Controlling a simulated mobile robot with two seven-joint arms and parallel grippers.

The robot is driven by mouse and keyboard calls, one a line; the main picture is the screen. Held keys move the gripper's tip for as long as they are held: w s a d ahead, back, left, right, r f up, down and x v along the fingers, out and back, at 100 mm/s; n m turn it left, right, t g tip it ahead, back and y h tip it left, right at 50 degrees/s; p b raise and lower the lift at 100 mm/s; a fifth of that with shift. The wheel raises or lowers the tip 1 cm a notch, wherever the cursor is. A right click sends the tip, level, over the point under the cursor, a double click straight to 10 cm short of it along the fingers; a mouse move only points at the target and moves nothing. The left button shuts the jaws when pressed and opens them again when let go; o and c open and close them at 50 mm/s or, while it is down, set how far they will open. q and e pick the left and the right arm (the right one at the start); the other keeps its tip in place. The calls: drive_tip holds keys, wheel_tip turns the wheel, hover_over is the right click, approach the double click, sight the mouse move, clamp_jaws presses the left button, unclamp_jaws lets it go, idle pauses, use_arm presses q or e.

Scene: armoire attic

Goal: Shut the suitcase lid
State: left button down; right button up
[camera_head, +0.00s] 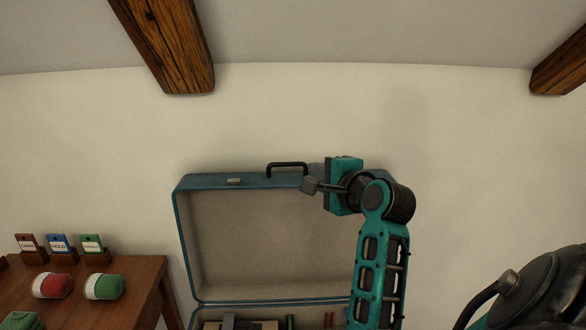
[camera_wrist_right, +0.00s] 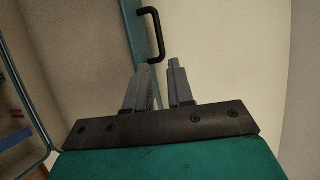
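The teal suitcase lid (camera_head: 255,240) stands open and upright, its beige lining facing me. Its black handle (camera_head: 287,167) is on the top edge, and a small latch (camera_head: 233,182) is left of it. The suitcase base (camera_head: 205,315) shows only at the bottom of the head view. My right gripper (camera_head: 309,186) is at the lid's top edge, right of the handle. In the right wrist view its two fingers (camera_wrist_right: 160,84) are apart with nothing between them; the lid edge (camera_wrist_right: 141,45) and handle (camera_wrist_right: 155,35) are just beyond. Contact with the lid is unclear. My left gripper is out of view.
Items lie in the suitcase base, partly cut off. A bare wall (camera_head: 470,160) is behind; wooden beams (camera_head: 168,45) are overhead.

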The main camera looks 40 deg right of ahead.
sight(291, 165)
drive_tip(key=b+x, duration=0.1)
drive_tip(key=x, duration=1.1)
drive_tip(key=shift+f, duration=0.1)
drive_tip(key=shift+c, duration=0.4)
clamp_jaws()
drive_tip(key=shift+a, duration=0.1)
